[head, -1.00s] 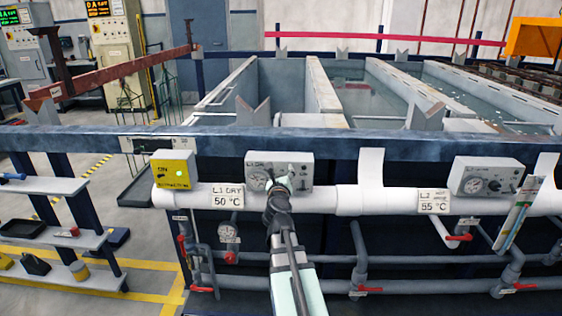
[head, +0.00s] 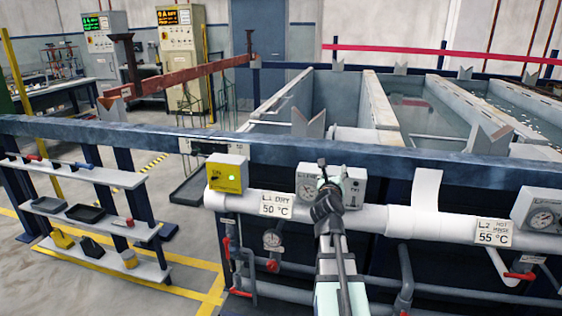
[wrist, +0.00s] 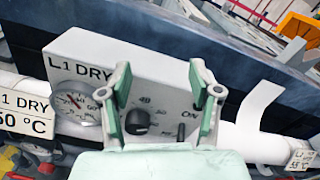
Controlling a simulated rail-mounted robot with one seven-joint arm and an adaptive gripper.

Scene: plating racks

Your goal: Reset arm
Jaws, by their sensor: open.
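My gripper (head: 332,177) is in front of the grey L1 DRY control box (head: 357,190) on the rail of the tank line. In the wrist view, my gripper (wrist: 163,90) has its two pale green fingers spread apart with nothing between them. Behind the gap the L1 DRY box (wrist: 85,55) shows a black knob (wrist: 138,121), a small toggle lever (wrist: 181,132) near the ON mark, and a round gauge (wrist: 76,101) left of the fingers. Whether a fingertip touches the box cannot be told.
A blue rail (head: 400,157) runs behind. Open tanks (head: 340,90) lie beyond. A shelf rack (head: 80,190) with small tools stands at left. Pipes with red valve handles hang below.

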